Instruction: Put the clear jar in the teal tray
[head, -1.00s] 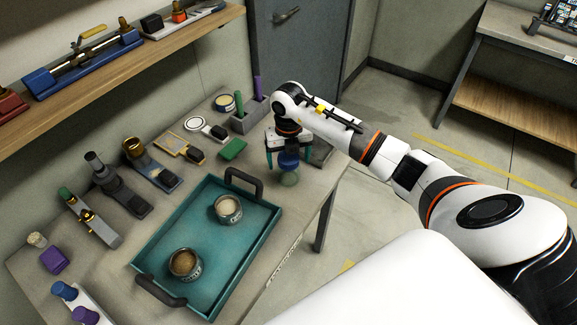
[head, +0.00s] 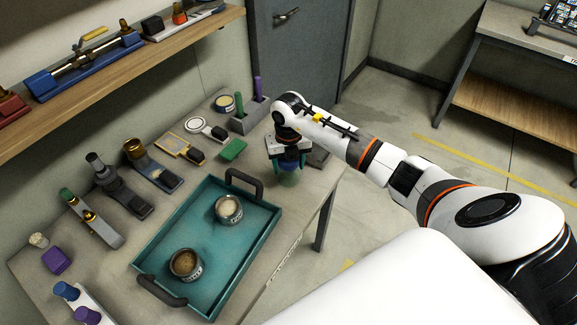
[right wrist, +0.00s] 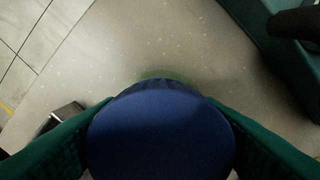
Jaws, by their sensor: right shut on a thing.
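The clear jar (head: 288,179) has a blue lid and a faintly green see-through body. It stands on the bench near the right edge, to the right of the teal tray. My right gripper (head: 289,163) comes from above and is shut on the jar at its lid. In the right wrist view the round blue lid (right wrist: 160,138) sits between the two green finger pads and hides most of the jar's body. The teal tray (head: 205,288) has two dark handles and holds two open cans. Its edge also shows in the right wrist view (right wrist: 262,45). My left gripper is not in view.
In the tray stand a can with pale contents (head: 229,209) and a can with brown contents (head: 186,264). A green block (head: 233,149) and a grey holder (head: 250,117) lie behind. Tools line the wall side. The tray has bare floor around the cans.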

